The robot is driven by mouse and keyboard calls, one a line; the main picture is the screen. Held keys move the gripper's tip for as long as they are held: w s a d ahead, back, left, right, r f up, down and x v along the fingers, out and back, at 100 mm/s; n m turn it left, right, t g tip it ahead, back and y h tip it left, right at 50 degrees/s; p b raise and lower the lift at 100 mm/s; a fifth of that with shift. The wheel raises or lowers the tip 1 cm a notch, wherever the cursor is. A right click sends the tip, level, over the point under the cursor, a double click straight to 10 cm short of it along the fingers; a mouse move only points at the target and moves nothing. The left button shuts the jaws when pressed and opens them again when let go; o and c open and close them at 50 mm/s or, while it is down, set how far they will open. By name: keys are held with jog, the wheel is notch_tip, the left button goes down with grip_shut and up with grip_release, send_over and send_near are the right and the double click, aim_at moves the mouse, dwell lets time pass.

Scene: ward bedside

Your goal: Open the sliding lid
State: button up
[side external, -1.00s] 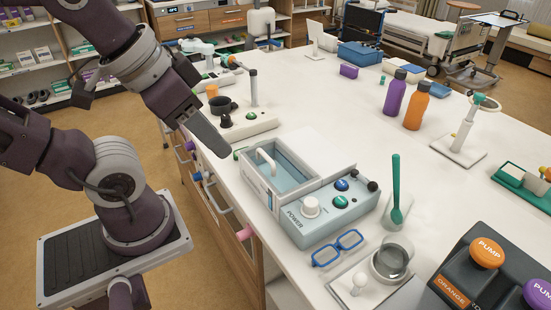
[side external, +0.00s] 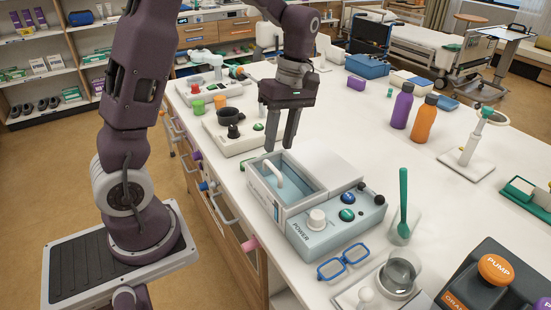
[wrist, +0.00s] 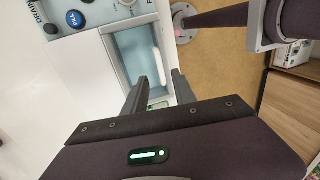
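A pale box-shaped unit (side external: 323,232) stands near the counter's left edge. Its blue-tinted rectangular lid or window (side external: 305,176) carries a white bar handle (side external: 277,176) near its left end; whether this pane is clear or open is hard to tell. A plain white panel (side external: 330,165) adjoins it on the right. My gripper (side external: 280,147) points down above the handle end of the unit, its two fingers apart and empty. In the wrist view the handle (wrist: 158,62) shows between and just beyond the open fingertips (wrist: 159,75), apparently below them.
The unit's front has a white knob (side external: 317,218) and blue and green buttons. Bottles (side external: 402,107) stand farther right on open counter.

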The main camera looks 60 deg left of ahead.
aim_at(284, 168)
jog(key=f, duration=0.2)
jog(key=s+f, duration=0.1)
jog(key=f, duration=0.2)
jog(key=shift+s+f, duration=0.1)
jog(key=shift+f, duration=0.05)
jog(key=shift+c, duration=0.2)
grip_shut()
dwell(1.0)
